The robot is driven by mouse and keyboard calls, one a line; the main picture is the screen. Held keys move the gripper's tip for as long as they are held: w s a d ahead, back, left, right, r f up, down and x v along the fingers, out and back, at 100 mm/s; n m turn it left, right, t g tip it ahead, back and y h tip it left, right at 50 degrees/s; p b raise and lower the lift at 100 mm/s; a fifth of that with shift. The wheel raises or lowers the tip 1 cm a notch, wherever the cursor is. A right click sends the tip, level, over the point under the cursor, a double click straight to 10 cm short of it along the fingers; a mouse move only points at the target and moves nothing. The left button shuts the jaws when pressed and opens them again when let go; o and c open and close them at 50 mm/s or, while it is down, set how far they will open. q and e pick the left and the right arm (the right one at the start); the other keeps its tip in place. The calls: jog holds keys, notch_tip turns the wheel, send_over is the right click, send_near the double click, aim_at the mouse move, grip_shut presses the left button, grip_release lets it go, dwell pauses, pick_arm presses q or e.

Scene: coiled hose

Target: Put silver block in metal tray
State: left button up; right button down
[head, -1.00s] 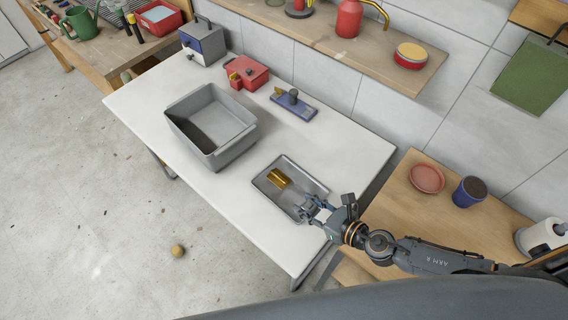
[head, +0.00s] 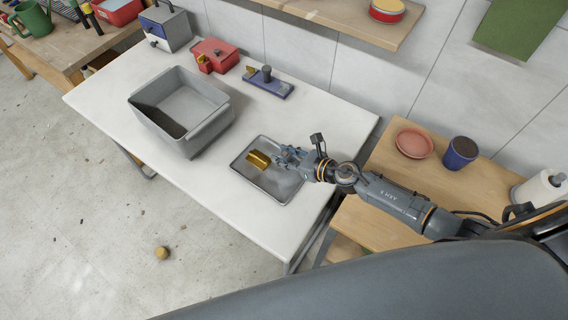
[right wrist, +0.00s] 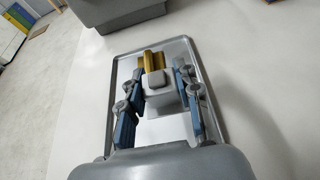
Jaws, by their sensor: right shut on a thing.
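The metal tray (head: 277,190) is a shallow grey tray on the white table. A brass-coloured piece (head: 258,158) lies in it; it also shows at the far part of the tray in the right wrist view (right wrist: 151,58). My right gripper (head: 283,157) is over the tray, right of the brass piece. In the right wrist view its fingers (right wrist: 161,76) are on both sides of the silver block (right wrist: 165,98), shut on it. The block is just in front of the brass piece; I cannot tell whether it touches the tray floor. My left gripper is not in view.
A deep grey bin (head: 205,142) stands left of the tray. A blue tool with a dark knob (head: 268,84), a red box (head: 215,55) and a blue-grey box (head: 166,27) stand along the back. A wooden side table (head: 400,180) holds a red dish and a blue cup.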

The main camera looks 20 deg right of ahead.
jog(key=f+b, duration=0.1)
jog(key=f, duration=0.1)
jog(key=f+b, duration=0.1)
jog(key=shift+w+f, duration=0.4)
jog(key=shift+r, duration=0.1)
jog(key=shift+s, duration=0.1)
jog(key=shift+f, duration=0.3)
jog(key=c, duration=1)
grip_release()
jog(key=shift+o, duration=0.2)
jog(key=shift+r, duration=0.1)
